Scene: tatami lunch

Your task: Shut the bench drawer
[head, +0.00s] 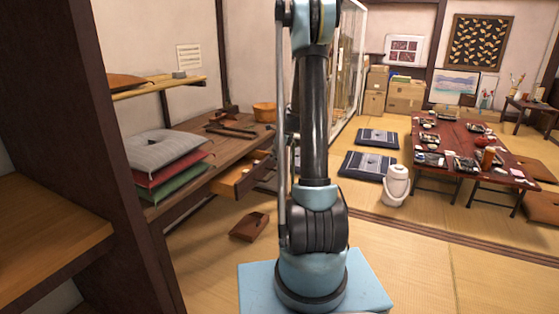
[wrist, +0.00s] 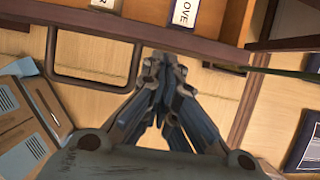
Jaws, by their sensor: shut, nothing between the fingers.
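The bench (head: 190,150) runs along the left wall in the head view. Its drawer (head: 232,184) stands pulled out, its pale wooden side and dark front showing; my arm stands just right of it. In the wrist view, what looks like the drawer's brown front (wrist: 150,32) crosses the top, with a dark loop handle (wrist: 52,60) on its near side. Labelled items lie behind that front. My gripper (wrist: 163,62) is shut and empty, its tips just short of the brown front and right of the handle.
Stacked cushions (head: 165,150) and tools (head: 230,130) lie on the bench. A brown object (head: 250,226) lies on the tatami below the drawer. A dark post and shelf (head: 50,235) stand close at left. A low table (head: 455,140) and white pot (head: 396,185) are at right.

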